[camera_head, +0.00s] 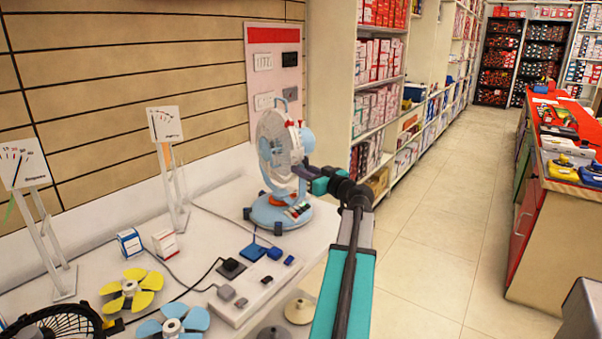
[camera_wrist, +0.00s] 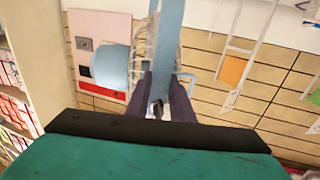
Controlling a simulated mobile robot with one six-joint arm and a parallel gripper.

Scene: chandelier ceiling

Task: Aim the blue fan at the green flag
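The blue fan (camera_head: 268,215) stands upright on the white counter, with its white cage facing left and its blue motor housing (camera_head: 308,140) on the right. My gripper (camera_head: 307,172) reaches its right side, just below the housing. In the wrist view, my dark fingertips (camera_wrist: 168,105) are close together at the end of a blue bar of the fan (camera_wrist: 165,50); whether they clamp it is unclear. A small green flag (camera_head: 10,211) shows at the left gauge stand near the picture's left edge. An orange flag (camera_head: 165,156) hangs on the other gauge stand.
Small boxes (camera_head: 130,242), cables and a power strip (camera_head: 255,288) crowd the counter (camera_head: 215,212). A shelf (camera_head: 335,110) stands behind the fan. The aisle floor is clear.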

